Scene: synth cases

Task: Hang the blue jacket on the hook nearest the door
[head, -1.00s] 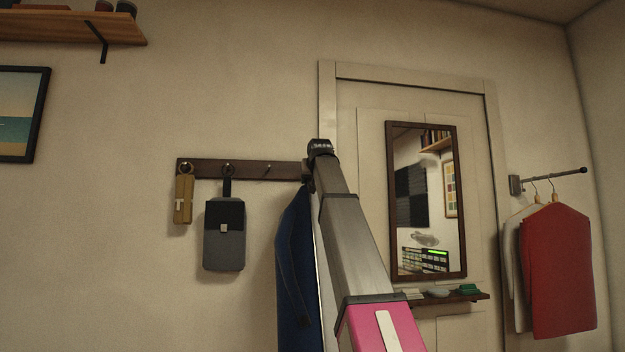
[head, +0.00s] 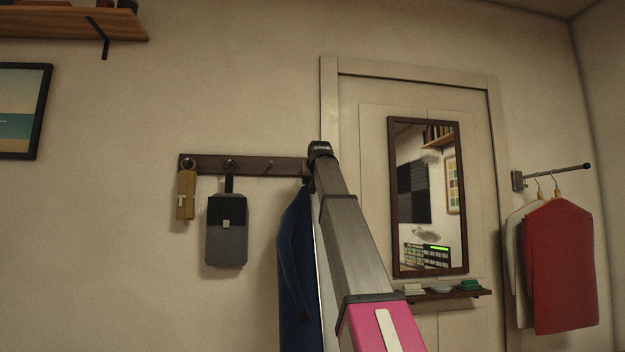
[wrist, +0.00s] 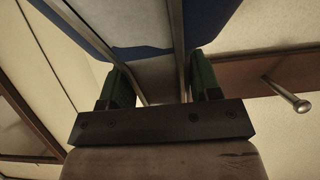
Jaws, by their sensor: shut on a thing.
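The blue jacket (head: 298,275) hangs below the end of my arm, left of the door (head: 365,85). It also shows in the wrist view (wrist: 75,22), with a pale grey part between the fingers. My gripper (wrist: 162,85), with green fingers, is shut on the jacket. The dark hook rail (head: 255,167) has a bare third hook (head: 268,167), also at right in the wrist view (wrist: 288,97). My arm and the jacket cover the rail's door end. I cannot tell whether the jacket touches a hook there.
A tan item (head: 186,195) and a grey pouch (head: 226,230) hang on the two left hooks. A mirror (head: 393,200) and a small shelf (head: 470,295) are on the door. A red garment (head: 560,270) hangs from a rod at right.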

